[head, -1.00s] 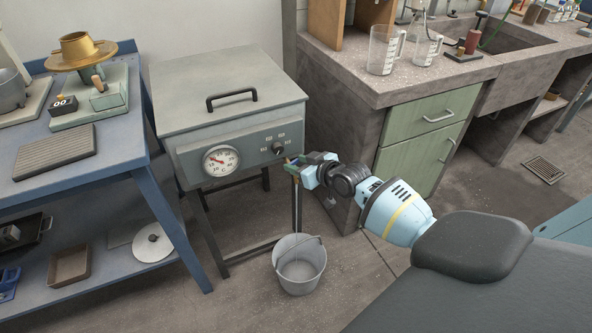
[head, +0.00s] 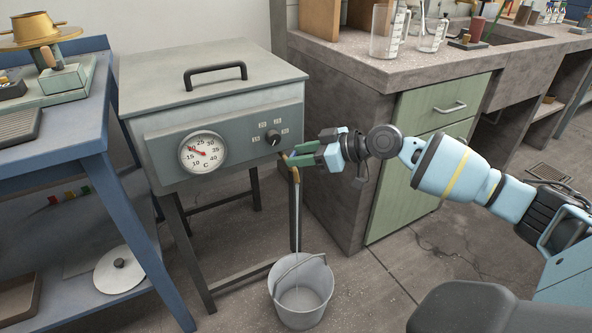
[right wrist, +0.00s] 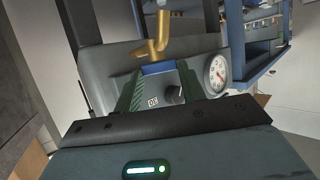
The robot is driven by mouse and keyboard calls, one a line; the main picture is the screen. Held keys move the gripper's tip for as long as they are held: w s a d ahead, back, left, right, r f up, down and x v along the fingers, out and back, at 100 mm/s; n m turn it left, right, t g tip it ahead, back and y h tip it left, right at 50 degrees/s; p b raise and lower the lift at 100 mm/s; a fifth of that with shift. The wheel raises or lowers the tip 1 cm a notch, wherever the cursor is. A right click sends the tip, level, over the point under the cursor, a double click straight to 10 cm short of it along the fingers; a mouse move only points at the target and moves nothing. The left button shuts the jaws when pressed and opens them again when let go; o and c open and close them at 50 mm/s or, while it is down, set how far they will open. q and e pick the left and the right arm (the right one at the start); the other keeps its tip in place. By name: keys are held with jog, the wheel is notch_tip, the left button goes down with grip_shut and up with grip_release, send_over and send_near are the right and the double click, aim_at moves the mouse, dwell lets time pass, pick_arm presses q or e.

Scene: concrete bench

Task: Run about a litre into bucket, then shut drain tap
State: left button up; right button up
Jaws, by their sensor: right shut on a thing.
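The grey tank (head: 215,120) has a brass drain tap (head: 293,172) low on its front right corner; the tap also shows in the right wrist view (right wrist: 154,40). My right gripper (head: 296,158) is at the tap, its green fingers shut on the blue tap handle (right wrist: 158,68). A thin pale stream (head: 298,220) runs straight down from the spout into the grey bucket (head: 286,304). The bucket stands upright on the floor below the tap. I cannot tell its water level. My left gripper is not in view.
A round dial (head: 202,152) and a knob (head: 273,137) are on the tank front. A blue bench (head: 85,130) stands at left. A concrete counter (head: 400,70) with green drawers (head: 430,150) stands at right, holding clear jugs (head: 390,30). Floor is open right of the bucket.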

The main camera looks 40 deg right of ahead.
jog(key=n+y+b, duration=0.1)
jog(key=n+g+y+b, duration=0.1)
jog(key=b, duration=0.1)
jog(key=n+g+y+b, duration=0.1)
jog(key=b, duration=0.1)
jog(key=shift+w+d+f, duration=0.1)
jog(key=shift+w+d, duration=0.15)
jog(key=shift+w, duration=0.05)
jog(key=shift+w+d+n+g+y+b, duration=0.1)
jog(key=shift+n+g+y+b, duration=0.4)
jog(key=shift+n+g+y, duration=0.35)
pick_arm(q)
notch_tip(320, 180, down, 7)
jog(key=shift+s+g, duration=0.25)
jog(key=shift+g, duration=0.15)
pick_arm(e)
jog(key=shift+n, duration=0.25)
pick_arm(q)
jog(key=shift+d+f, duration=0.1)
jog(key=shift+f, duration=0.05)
pick_arm(e)
jog(key=shift+g, duration=0.35)
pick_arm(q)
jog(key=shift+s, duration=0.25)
pick_arm(e)
jog(key=o, duration=1)
jog(key=shift+c, duration=0.2)
jog(key=shift+d+r, duration=0.1)
jog(key=shift+r, duration=0.1)
